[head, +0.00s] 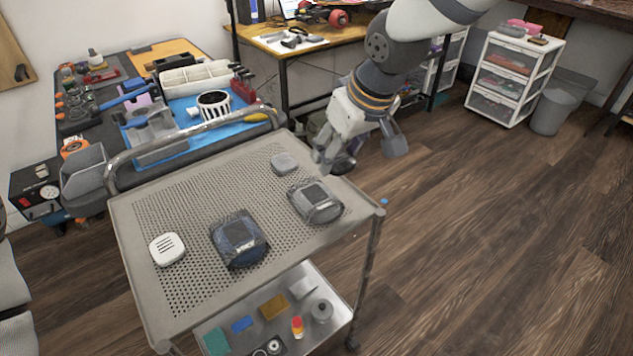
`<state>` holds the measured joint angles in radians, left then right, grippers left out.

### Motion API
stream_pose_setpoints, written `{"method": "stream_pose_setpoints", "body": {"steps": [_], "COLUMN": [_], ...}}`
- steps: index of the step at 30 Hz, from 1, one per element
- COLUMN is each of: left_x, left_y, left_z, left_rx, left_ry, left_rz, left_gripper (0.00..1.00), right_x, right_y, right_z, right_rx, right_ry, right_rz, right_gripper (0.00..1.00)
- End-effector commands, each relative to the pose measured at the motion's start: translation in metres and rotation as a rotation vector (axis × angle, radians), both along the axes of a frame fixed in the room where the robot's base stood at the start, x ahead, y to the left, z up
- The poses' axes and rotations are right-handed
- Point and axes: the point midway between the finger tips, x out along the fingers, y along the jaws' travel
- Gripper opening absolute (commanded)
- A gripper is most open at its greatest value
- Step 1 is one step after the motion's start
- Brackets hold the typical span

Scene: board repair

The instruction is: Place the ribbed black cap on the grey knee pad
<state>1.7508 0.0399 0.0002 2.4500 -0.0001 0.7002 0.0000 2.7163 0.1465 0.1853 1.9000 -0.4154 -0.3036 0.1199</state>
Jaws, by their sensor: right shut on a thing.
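The grey knee pad (331,211) lies on the perforated top of the cart, near its right edge, with a dark panel on its upper face. My right gripper (341,163) is above and beyond the pad, at the cart's far right corner. It is shut on a small dark thing that looks like the ribbed black cap (344,164). The fingers hide much of it, and its ribs are too small to make out. The held thing is apart from the pad. My left gripper is not in view.
On the cart top (190,205) are a blue knee pad (239,239), a white slotted cap (167,249) and a small grey block (285,162). A raised handle (190,132) borders the far left side. The lower shelf holds several small items.

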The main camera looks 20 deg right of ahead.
Motion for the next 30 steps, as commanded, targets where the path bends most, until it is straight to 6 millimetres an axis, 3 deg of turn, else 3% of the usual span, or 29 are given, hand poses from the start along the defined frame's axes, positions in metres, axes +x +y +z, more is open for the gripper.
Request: {"method": "stream_pose_setpoints", "body": {"steps": [1,3,11,16,27,28,30], "left_x": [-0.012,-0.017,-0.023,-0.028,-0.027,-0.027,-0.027], "left_y": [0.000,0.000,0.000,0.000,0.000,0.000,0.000], "left_z": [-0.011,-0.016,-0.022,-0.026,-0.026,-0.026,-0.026], "left_rx": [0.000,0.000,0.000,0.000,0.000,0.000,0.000], "left_ry": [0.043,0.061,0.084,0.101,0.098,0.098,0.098], "left_rz": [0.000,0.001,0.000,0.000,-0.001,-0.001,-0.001], "left_gripper": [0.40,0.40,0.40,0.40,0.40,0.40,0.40], "right_x": [0.007,0.017,0.036,0.038,0.039,0.039,0.039], "right_y": [0.006,0.014,0.028,0.029,0.029,0.029,0.029], "right_z": [-0.030,-0.045,-0.066,-0.096,-0.099,-0.099,-0.099], "right_rx": [-0.002,-0.003,-0.001,-0.002,-0.001,-0.001,-0.001], "right_ry": [0.031,0.028,0.016,0.016,0.010,0.009,0.009], "right_rz": [0.001,0.000,-0.001,-0.002,-0.001,-0.001,-0.001], "right_gripper": [0.27,0.27,0.27,0.27,0.27,0.50,0.66]}}
